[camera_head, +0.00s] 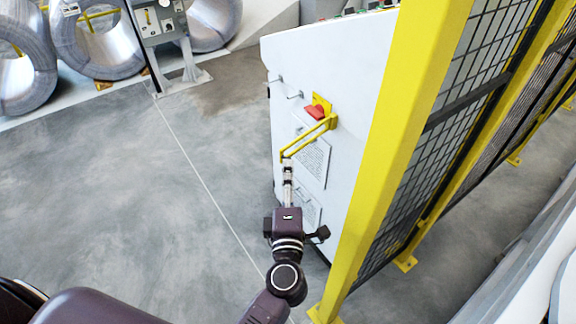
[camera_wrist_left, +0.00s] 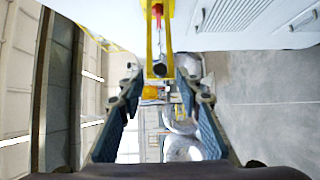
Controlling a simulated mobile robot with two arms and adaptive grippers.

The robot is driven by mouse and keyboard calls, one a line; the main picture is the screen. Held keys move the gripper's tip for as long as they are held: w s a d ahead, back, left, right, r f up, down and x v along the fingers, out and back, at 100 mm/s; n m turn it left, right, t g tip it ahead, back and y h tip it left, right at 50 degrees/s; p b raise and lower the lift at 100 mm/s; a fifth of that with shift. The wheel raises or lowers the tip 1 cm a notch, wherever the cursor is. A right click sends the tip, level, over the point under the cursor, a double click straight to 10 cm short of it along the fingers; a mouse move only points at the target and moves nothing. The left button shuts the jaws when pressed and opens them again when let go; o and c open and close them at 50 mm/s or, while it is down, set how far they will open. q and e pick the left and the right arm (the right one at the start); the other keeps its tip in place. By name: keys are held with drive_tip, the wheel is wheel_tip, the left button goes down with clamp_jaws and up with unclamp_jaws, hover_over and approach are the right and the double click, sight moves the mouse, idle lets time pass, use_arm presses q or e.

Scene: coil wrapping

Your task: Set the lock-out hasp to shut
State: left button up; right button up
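The lock-out hasp (camera_head: 309,139) is a yellow bar frame on the white cabinet's side. It slants down and left from a yellow plate with a red switch handle (camera_head: 315,112). In the left wrist view the hasp (camera_wrist_left: 159,50) runs down from the top centre, with part of the red handle above it. My left gripper (camera_head: 287,172) is at the hasp's lower free end. In the left wrist view its two fingers (camera_wrist_left: 158,84) stand apart, one on each side of that end. Contact cannot be made out. My right gripper is in neither view.
The white cabinet (camera_head: 337,72) carries small hooks and paper labels. A yellow post (camera_head: 398,130) with black mesh fencing (camera_head: 462,110) stands close to its right. Wire coils (camera_head: 100,40) and a control box (camera_head: 160,18) are at the back left. The grey floor on the left is clear.

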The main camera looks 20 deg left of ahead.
use_arm(q)
drive_tip(key=x, duration=0.3)
clamp_jaws()
idle(0.3)
